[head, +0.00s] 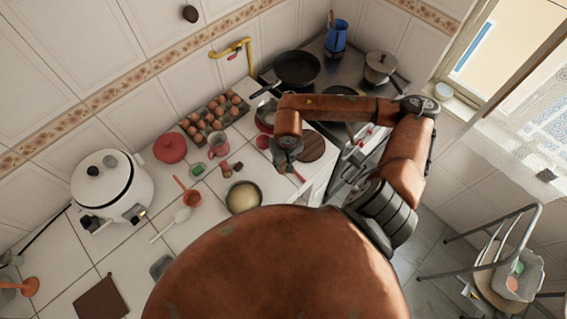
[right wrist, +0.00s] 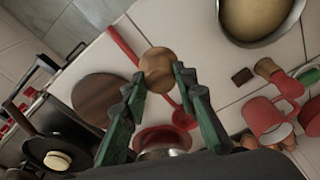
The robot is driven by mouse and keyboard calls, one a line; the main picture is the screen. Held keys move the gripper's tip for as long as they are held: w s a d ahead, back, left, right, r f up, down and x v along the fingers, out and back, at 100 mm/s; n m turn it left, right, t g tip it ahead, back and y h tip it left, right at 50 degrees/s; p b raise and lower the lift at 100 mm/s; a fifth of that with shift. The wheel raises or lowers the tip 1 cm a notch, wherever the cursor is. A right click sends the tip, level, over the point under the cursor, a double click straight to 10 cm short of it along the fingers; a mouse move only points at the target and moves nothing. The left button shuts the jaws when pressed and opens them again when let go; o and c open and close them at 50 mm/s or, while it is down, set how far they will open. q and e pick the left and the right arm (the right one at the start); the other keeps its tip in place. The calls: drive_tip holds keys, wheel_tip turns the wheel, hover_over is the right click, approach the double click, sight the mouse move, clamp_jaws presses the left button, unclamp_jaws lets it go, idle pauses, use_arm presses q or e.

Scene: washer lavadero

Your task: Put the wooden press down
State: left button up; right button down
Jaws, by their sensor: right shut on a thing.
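My right gripper (head: 287,160) is over the counter beside the stove, with its arm coming in from the right. In the right wrist view, its two green fingers (right wrist: 159,78) close on a round light-brown wooden piece, which I take to be the wooden press (right wrist: 157,62). Its round end faces the camera, and the rest is hidden beneath it. White tiles are behind it; I cannot tell whether it touches them. In the head view the press is hidden by the gripper. My left gripper is not in view.
A dark round wooden board (right wrist: 98,95) lies close beside the gripper. A pot of yellowish content (head: 243,197), a red mug (head: 217,146) and an egg tray (head: 212,117) stand on the counter. The stove holds a black pan (head: 297,68).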

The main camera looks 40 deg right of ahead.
sight(284, 162)
drive_tip(key=shift+w+d+f, duration=0.2)
drive_tip(key=shift+w+f, duration=0.1)
drive_tip(key=shift+f, duration=0.2)
wheel_tip(284, 162, down, 2)
drive_tip(key=shift+f+p, duration=0.1)
drive_tip(key=shift+p, duration=0.55)
drive_tip(key=shift+w+d+f, duration=0.1)
drive_tip(key=shift+f, duration=0.45)
drive_tip(key=shift+f, duration=0.1)
drive_tip(key=shift+f, duration=0.1)
drive_tip(key=c, duration=1.5)
unclamp_jaws()
drive_tip(key=shift+c, duration=0.2)
